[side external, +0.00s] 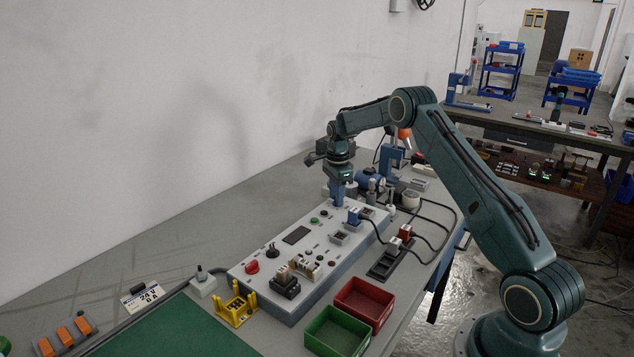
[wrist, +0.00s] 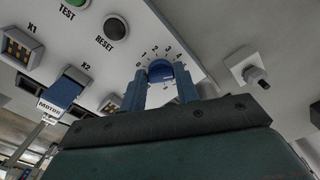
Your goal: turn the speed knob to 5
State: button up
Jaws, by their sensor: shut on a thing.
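The speed knob (wrist: 160,69) is a blue round knob on the white panel (wrist: 118,14), at the middle of the wrist view. A printed scale around it shows 0, 1, 2, 3 and 4; I cannot make out a 5 near the right finger. My gripper (wrist: 161,82) has one blue finger on each side of the knob and is shut on it. The knob's pointer is not clear to me. In the side view my gripper (side external: 338,188) is down at the far end of the panel, and it hides the knob there.
Near the knob are a RESET button (wrist: 115,28), a green TEST button (wrist: 77,3), socket X1 (wrist: 18,50) and a blue MOTOR plug (wrist: 62,91) at X2. A red bin (side external: 364,304) and a green bin (side external: 337,333) stand in front of the panel.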

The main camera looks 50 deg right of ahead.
jog(key=o, duration=1)
jog(key=shift+r, duration=0.15)
notch_tip(320, 180, up, 14)
jog(key=shift+f, duration=0.2)
